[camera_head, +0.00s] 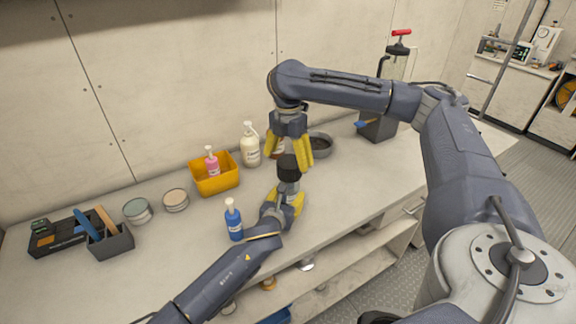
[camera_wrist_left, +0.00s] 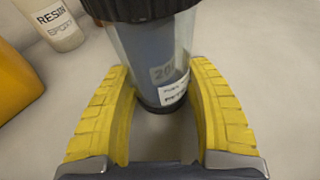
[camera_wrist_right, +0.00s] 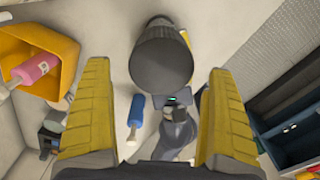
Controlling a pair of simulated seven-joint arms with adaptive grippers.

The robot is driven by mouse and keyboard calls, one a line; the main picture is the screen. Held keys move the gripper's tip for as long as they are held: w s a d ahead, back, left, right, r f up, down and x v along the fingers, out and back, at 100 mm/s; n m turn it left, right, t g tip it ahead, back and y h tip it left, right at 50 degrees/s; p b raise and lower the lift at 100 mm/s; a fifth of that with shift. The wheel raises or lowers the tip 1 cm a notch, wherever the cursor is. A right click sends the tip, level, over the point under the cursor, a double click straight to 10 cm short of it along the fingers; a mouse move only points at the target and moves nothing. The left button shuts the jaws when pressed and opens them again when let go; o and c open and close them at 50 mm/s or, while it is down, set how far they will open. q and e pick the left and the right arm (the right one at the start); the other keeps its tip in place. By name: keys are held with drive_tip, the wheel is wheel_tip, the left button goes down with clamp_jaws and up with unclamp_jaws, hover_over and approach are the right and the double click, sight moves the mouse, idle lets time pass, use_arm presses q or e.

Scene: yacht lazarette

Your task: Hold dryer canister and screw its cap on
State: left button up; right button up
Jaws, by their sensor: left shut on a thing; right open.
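The dryer canister (camera_head: 288,187) stands upright on the bench, a clear cylinder with blue-grey contents and a "20" label; it fills the middle of the left wrist view (camera_wrist_left: 160,62). Its black ribbed cap (camera_head: 288,166) sits on top (camera_wrist_left: 140,8); I cannot tell how tightly it is seated. My left gripper (camera_head: 289,203) is shut on the canister's lower body, one yellow finger on each side. My right gripper (camera_head: 289,160) points down from above, open, its fingers apart. In the right wrist view the cap (camera_wrist_right: 161,60) lies beyond and between the fingertips, apparently untouched.
A yellow bin (camera_head: 216,183) with a pink bottle and a white pump bottle (camera_head: 249,145) stand behind. A blue bottle (camera_head: 233,220) is close left of the canister. A dark round dish (camera_head: 320,146) lies behind right. The bench's front edge is near.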

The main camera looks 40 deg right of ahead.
wheel_tip(320, 180, up, 9)
idle(0.5)
drive_tip(key=shift+f, duration=0.1)
use_arm(q)
drive_tip(key=o, duration=1.6)
